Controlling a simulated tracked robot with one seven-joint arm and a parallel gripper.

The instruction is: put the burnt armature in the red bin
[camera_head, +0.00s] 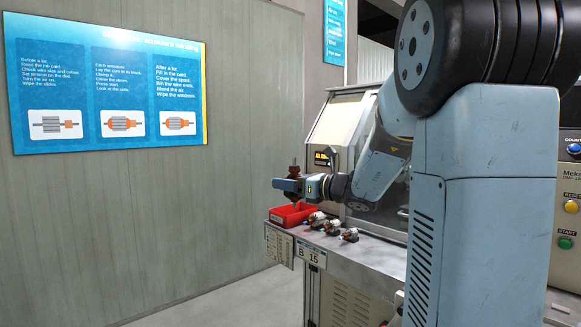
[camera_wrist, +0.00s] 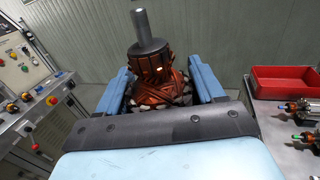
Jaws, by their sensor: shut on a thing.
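The burnt armature (camera_wrist: 155,72) has a dark, scorched orange-brown winding, a black collar and a grey shaft. My gripper (camera_wrist: 158,80) is shut on it, with one blue finger on each side of the winding. In the head view my gripper (camera_head: 289,185) holds the armature (camera_head: 294,171) roughly upright, with its shaft showing above and below the fingers. The red bin (camera_head: 275,219) shows just below the gripper there. In the wrist view the red bin (camera_wrist: 288,94) lies to the right of the fingers, apart from the armature, and its visible inside looks empty.
Several armatures (camera_head: 332,226) lie on the metal bench (camera_head: 375,254) right of the bin; two show in the wrist view (camera_wrist: 300,107). A winding machine (camera_head: 345,125) stands behind the bench. A control panel (camera_wrist: 30,80) with buttons is at the left in the wrist view.

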